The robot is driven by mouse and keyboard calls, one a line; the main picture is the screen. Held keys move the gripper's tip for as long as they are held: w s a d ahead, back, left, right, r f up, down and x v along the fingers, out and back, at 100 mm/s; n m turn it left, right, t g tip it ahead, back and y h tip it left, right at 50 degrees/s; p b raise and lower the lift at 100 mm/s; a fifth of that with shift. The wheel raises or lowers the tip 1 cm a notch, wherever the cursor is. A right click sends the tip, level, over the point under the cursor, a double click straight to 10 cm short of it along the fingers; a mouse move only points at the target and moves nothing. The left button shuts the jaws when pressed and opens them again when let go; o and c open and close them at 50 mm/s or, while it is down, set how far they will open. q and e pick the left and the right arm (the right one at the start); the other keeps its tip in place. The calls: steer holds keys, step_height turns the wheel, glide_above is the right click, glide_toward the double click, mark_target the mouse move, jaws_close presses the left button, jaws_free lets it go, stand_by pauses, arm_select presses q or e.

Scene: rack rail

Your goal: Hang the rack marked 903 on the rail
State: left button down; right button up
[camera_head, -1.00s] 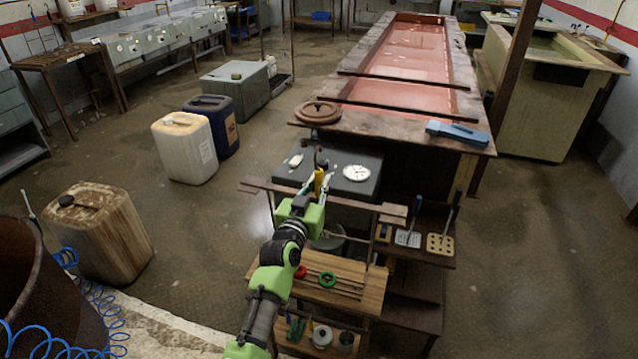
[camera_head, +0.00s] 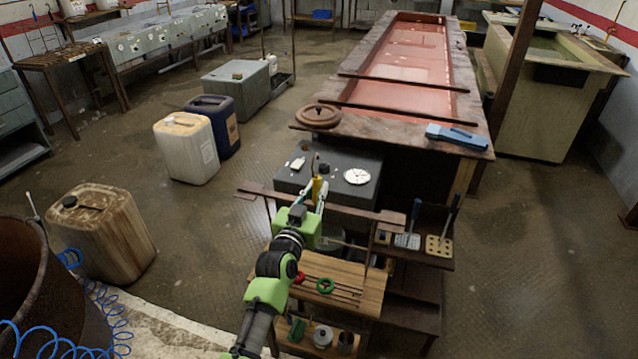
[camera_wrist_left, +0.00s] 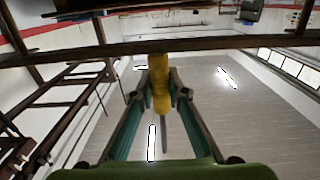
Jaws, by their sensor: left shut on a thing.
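My left gripper (camera_head: 318,193) is shut on a yellow grip (camera_head: 317,184), apparently part of the rack. A dark tip shows above it in the head view. In the left wrist view the yellow grip (camera_wrist_left: 160,82) sits between the gripper's fingers (camera_wrist_left: 160,95), with a thin grey rod running down from it. I can read no 903 mark. The brown rail (camera_head: 358,210) runs across the stand, close to the gripper. In the left wrist view a dark bar, apparently the rail (camera_wrist_left: 230,44), crosses behind the grip's upper end. I cannot tell whether they touch. My right gripper is out of view.
A dark block (camera_head: 352,160) with a white dial (camera_head: 357,176) stands behind the rail. A wooden shelf (camera_head: 372,289) with red and green rings lies below. A side tray (camera_head: 437,261) holds upright tools at right. A long red-filled tank (camera_head: 400,95) stands beyond.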

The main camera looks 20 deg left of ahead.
arm_select(q)
steer(key=shift+s+a+r+p, duration=0.1)
steer(key=shift+s+p, duration=0.65)
steer(key=shift+s, duration=0.7)
steer(key=shift+s+a+r+p, duration=0.1)
steer(key=shift+s+p, duration=0.65)
steer(key=shift+s, duration=1.05)
steer(key=shift+d+f, duration=0.1)
